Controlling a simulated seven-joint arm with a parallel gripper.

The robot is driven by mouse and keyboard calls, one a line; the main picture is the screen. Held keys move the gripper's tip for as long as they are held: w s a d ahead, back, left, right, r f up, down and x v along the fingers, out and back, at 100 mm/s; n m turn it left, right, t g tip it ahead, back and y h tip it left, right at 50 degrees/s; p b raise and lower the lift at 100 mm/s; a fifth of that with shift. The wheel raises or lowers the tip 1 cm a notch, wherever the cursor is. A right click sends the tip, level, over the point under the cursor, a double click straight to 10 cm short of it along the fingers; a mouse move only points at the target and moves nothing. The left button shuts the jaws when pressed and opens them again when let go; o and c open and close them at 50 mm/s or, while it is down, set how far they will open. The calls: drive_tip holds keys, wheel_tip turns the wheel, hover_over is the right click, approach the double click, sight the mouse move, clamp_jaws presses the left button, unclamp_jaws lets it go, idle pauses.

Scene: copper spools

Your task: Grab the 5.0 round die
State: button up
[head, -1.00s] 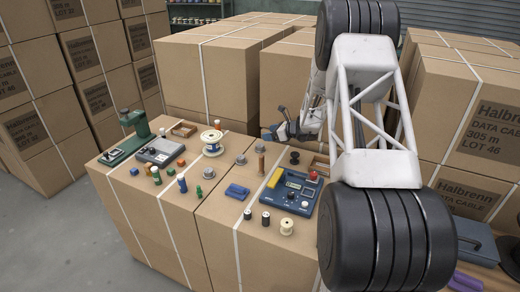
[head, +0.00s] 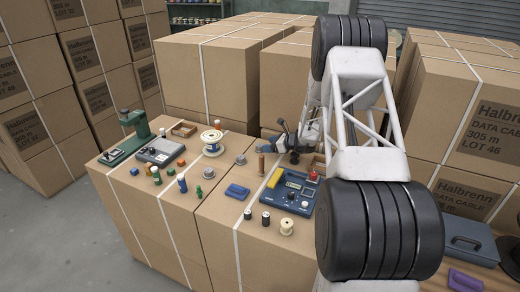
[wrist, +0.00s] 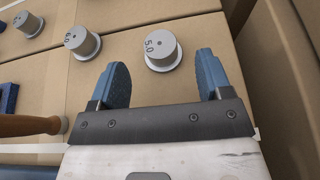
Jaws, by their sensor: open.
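The 5.0 round die (wrist: 162,50) is a short grey cylinder on a wider base, marked 5.0 on top, standing upright on a cardboard box top in the wrist view. My gripper (wrist: 161,68) has two blue fingers, spread wide and empty. The die stands just ahead of the fingertips, in line with the gap between them, and I see no contact. In the head view my gripper (head: 277,134) hangs over the far side of the boxes; I cannot pick out the 5.0 die there.
Two similar grey dies, a nearer one (wrist: 82,42) and a farther one (wrist: 28,22), stand left of it. A wooden handle (wrist: 30,125) lies by my gripper's left side. Tall cartons rise behind.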

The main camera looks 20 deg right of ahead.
sight(260, 145)
drive_tip(key=shift+x, duration=2.45)
drive_tip(key=c, duration=1.3)
drive_tip(key=shift+r, duration=0.1)
drive_tip(key=shift+r, duration=5)
